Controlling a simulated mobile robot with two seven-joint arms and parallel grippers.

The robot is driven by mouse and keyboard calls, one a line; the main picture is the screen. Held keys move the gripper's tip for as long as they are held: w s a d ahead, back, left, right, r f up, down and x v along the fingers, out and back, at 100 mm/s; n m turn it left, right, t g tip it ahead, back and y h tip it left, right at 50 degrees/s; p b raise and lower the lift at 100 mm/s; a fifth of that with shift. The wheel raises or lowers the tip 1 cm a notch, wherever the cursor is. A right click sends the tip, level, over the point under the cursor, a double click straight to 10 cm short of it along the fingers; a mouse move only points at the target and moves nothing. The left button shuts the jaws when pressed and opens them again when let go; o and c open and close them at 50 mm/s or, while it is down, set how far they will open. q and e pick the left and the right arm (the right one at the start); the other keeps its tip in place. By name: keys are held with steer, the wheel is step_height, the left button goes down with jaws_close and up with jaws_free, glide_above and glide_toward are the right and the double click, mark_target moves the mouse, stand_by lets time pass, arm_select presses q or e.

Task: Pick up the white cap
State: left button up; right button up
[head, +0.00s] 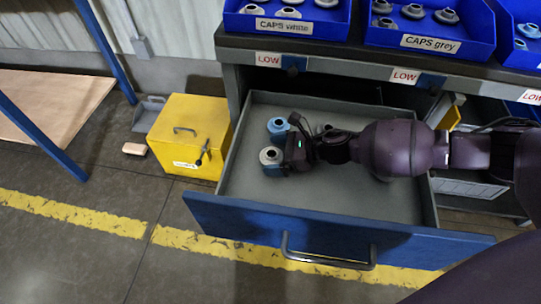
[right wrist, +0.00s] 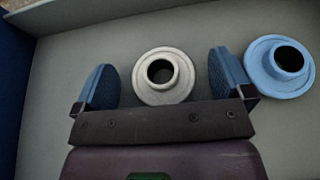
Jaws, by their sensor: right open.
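A pale, off-white cap (head: 270,156) with a raised collar and dark hole sits in the open drawer, towards its left side. My right gripper (head: 279,155) is open and reaches into the drawer from the right. In the right wrist view the pale cap (right wrist: 163,76) lies between the two blue fingers of my gripper (right wrist: 162,82), with a gap on each side. A blue cap (head: 277,126) sits just behind it; in the right wrist view this blue cap (right wrist: 280,67) is outside the right finger. My left gripper is not in view.
Another cap (head: 323,128) is partly hidden behind my right arm. The drawer (head: 242,190) has grey walls and a blue front with a handle. Blue bins labelled CAPS white (head: 240,22) and CAPS grey (head: 378,38) stand above. A yellow box (head: 180,118) stands left of the drawer.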

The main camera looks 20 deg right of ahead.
mark_target(274, 153)
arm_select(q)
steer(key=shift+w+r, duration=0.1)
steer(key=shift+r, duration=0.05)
arm_select(e)
steer(key=c, duration=1)
steer(key=r+p, duration=0.1)
steer(key=r, duration=0.1)
steer(key=r+p, duration=0.1)
steer(key=r, duration=0.2)
steer(key=r+p, duration=0.1)
steer(key=r, duration=0.1)
steer(key=shift+w+r, duration=0.25)
arm_select(q)
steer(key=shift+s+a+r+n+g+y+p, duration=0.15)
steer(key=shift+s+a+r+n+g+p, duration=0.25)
steer(key=shift+p, duration=0.8)
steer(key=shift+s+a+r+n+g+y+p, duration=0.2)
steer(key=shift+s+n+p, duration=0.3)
steer(key=shift+p, duration=0.65)
arm_select(e)
steer(key=shift+s+r, duration=0.2)
steer(key=shift+r, duration=6.1)
